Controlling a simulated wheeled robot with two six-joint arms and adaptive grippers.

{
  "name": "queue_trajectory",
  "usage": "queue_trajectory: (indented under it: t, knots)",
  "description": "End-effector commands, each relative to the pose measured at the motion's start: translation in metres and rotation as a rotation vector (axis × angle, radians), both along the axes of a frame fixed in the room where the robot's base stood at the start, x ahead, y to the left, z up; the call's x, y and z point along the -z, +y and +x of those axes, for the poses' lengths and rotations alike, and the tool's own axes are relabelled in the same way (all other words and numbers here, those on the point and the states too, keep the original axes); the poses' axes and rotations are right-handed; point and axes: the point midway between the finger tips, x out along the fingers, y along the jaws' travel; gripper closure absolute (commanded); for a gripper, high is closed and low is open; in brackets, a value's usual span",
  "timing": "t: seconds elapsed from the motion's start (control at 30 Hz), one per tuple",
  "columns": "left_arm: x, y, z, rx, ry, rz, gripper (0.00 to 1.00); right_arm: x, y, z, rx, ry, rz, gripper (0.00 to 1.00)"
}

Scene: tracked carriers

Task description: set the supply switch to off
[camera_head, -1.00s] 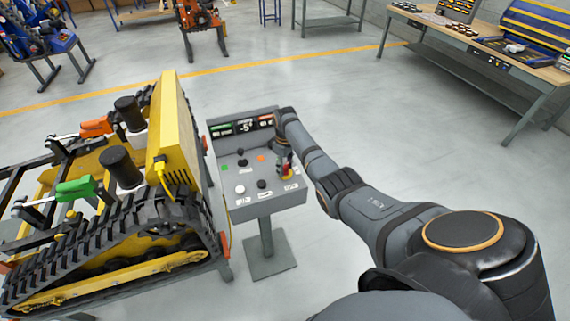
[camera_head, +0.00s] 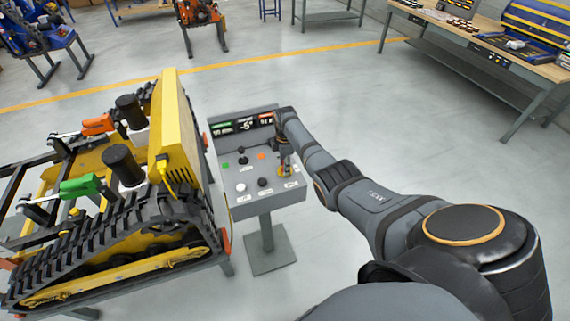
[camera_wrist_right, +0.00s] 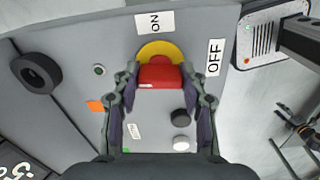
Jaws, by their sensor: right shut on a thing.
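The supply switch has a yellow disc (camera_wrist_right: 160,49) and a red handle (camera_wrist_right: 160,76) on the grey panel. In the right wrist view an ON label (camera_wrist_right: 154,22) lies above the disc and an OFF label (camera_wrist_right: 214,57) to its right. My right gripper (camera_wrist_right: 160,80) is shut on the red handle, one finger on each side. A short white mark shows at the handle's lower left; I cannot tell which label it points to. In the head view my right gripper (camera_head: 284,158) is over the panel's right side and mostly hides the switch. My left gripper is out of view.
The panel (camera_head: 238,208) stands on a pedestal and carries several knobs and a display (camera_head: 246,125). A yellow tracked carrier (camera_head: 175,130) stands close at its left. A workbench (camera_head: 500,55) is at the back right. Open floor lies around.

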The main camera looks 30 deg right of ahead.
Motion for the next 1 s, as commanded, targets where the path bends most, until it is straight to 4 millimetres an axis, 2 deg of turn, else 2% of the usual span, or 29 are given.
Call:
queue_trajectory:
  t: [0.3, 0.83, 0.87, 1.0]
  knots:
    - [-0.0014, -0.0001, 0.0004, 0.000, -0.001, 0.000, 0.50, -0.0022, 0.0003, 0.0019, -0.107, -0.005, 0.000, 0.88]
    - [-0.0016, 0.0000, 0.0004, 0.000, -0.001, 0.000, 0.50, -0.0023, 0.0003, 0.0021, -0.126, -0.006, 0.000, 0.88]
    - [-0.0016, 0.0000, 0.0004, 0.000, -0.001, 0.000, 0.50, -0.0023, 0.0003, 0.0021, -0.126, -0.006, 0.000, 0.53]
    - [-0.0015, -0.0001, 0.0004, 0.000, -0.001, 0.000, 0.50, -0.0017, 0.0002, 0.0016, -0.125, -0.004, 0.001, 0.34]
